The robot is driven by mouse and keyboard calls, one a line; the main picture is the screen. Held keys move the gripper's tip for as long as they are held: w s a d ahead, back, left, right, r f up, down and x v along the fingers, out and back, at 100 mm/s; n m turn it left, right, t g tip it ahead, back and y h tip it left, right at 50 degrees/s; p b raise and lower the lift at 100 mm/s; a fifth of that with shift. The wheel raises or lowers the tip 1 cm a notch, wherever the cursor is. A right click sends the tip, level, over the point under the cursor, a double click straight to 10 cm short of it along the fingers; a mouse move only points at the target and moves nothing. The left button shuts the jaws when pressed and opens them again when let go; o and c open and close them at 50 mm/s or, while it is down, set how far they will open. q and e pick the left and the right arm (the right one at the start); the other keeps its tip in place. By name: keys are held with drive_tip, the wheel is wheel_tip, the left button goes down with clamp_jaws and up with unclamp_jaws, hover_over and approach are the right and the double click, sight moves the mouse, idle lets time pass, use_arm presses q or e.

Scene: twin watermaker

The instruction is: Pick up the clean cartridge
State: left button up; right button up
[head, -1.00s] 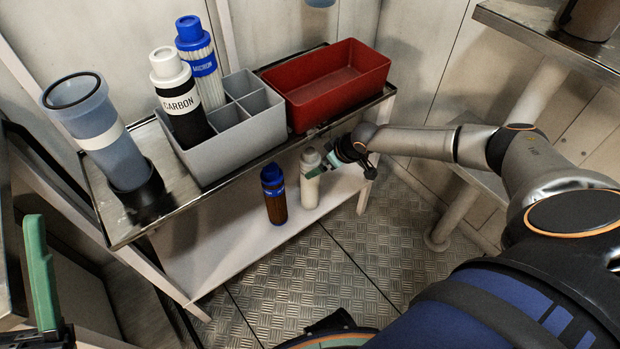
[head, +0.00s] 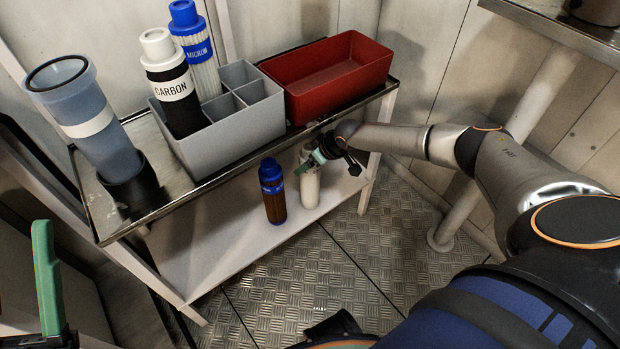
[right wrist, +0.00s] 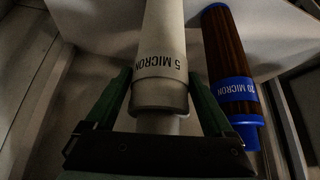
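A plain white cartridge (head: 310,188), labelled 5 MICRON in the right wrist view (right wrist: 160,67), stands upright on the lower shelf and looks clean. My right gripper (head: 314,157) is at its upper part. In the right wrist view its green fingers (right wrist: 162,85) are on either side of the cartridge, with narrow gaps showing; firm contact is not visible. A brown cartridge with blue ends (head: 273,192), labelled 20 MICRON (right wrist: 233,75), stands close beside it. My left gripper (head: 46,280) is at the lower left edge, with one green finger showing and the rest cut off.
On the upper shelf are a clear housing (head: 85,118), a grey divided bin (head: 235,135) holding a black CARBON cartridge (head: 180,95) and a blue-capped white cartridge (head: 196,50), and a red tray (head: 325,92). The shelf edge overhangs the lower shelf (head: 215,250).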

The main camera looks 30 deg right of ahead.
clamp_jaws()
idle(0.5)
